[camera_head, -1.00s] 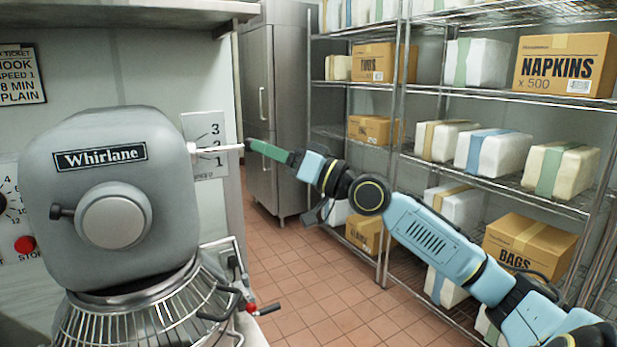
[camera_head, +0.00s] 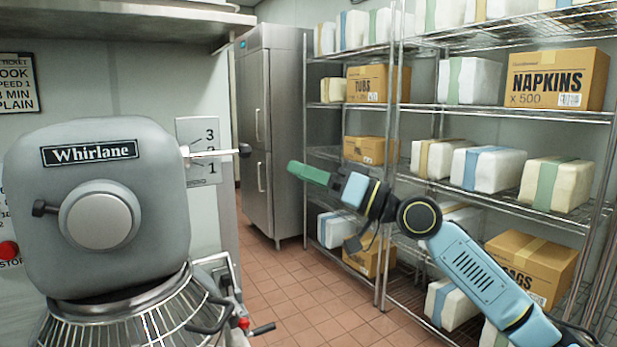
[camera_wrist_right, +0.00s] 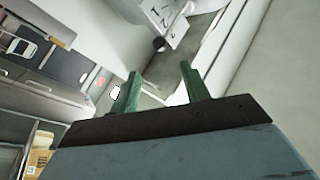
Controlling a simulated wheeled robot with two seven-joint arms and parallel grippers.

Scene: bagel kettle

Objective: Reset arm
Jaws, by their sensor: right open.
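My right gripper (camera_head: 292,168) has green fingers and hangs in the air in front of the shelving, right of the mixer. It is open and empty; in the right wrist view its two green fingers (camera_wrist_right: 160,72) stand apart with nothing between them. The grey Whirlane mixer (camera_head: 95,245) fills the left of the head view. Its speed lever (camera_head: 215,153), a metal rod with a black knob, sticks out to the right, apart from my gripper. The numbered plate (camera_head: 199,130) is behind the lever. My left gripper does not show.
A wire guard (camera_head: 120,325) with a red-and-black handle is below the mixer head. Wire shelves (camera_head: 500,112) with boxes and wrapped packs stand on the right. A steel fridge (camera_head: 280,130) is behind. The tiled floor (camera_head: 310,290) between is clear.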

